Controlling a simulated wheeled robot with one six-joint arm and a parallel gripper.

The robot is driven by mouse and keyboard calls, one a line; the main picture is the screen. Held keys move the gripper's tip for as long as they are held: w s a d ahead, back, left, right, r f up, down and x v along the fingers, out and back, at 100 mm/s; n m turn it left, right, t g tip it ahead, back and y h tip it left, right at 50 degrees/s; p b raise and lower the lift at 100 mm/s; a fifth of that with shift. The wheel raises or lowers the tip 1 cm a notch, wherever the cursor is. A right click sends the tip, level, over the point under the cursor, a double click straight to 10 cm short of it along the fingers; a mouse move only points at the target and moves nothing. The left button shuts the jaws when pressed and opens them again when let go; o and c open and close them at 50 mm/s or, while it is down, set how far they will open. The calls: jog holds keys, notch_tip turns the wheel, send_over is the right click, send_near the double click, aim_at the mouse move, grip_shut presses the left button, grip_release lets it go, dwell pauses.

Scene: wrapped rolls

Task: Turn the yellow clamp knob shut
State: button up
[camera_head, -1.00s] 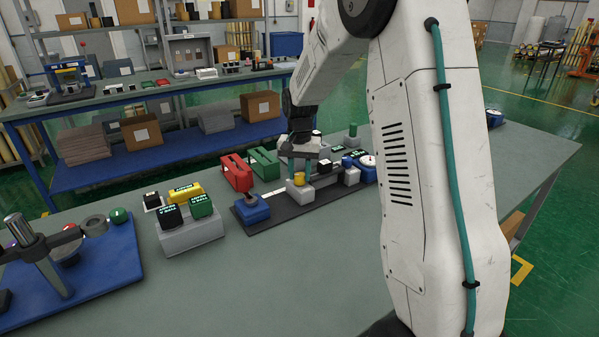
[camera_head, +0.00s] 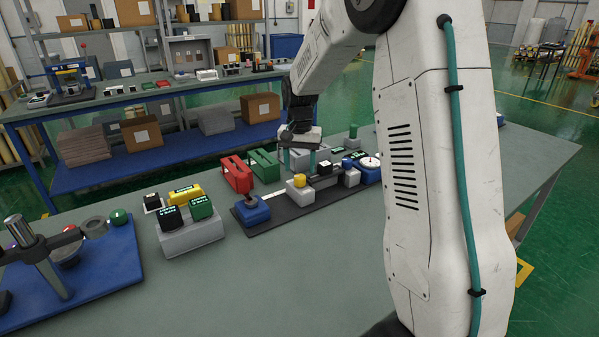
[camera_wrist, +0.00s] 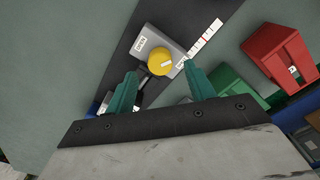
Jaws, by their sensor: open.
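The yellow clamp knob (camera_head: 299,180) sits on a small light-grey block (camera_head: 300,194) on the dark base plate (camera_head: 262,223). In the wrist view the knob (camera_wrist: 160,63) shows as a round yellow cap with a pale mark, on its grey block (camera_wrist: 150,42) with small labels. My gripper (camera_head: 299,160) is above and behind the knob, apart from it. In the wrist view its two teal fingers (camera_wrist: 161,88) are spread wide and empty. The knob lies just beyond the fingertips, roughly centred in the gap.
A blue block (camera_head: 251,211) stands on the plate's left end, and a white dial (camera_head: 370,162) at its right. Red (camera_head: 237,175) and green (camera_head: 264,165) cases stand behind. The front table is clear.

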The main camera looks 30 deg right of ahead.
aim_at(300, 177)
notch_tip(300, 177, up, 5)
jog(key=shift+f, duration=0.2)
dwell(0.5)
jog(key=s+a+r+n, duration=0.2)
jog(key=s+a, duration=0.3)
jog(key=s, duration=0.6)
jog(key=s+a+r+n+t, duration=0.1)
jog(key=s+a, duration=0.4)
jog(key=s, duration=0.7)
jog(key=s+a+r+n, duration=0.3)
jog(key=s+a+n, duration=0.2)
jog(key=s, duration=0.7)
jog(key=shift+s+a, duration=0.15)
jog(key=shift+s, duration=0.1)
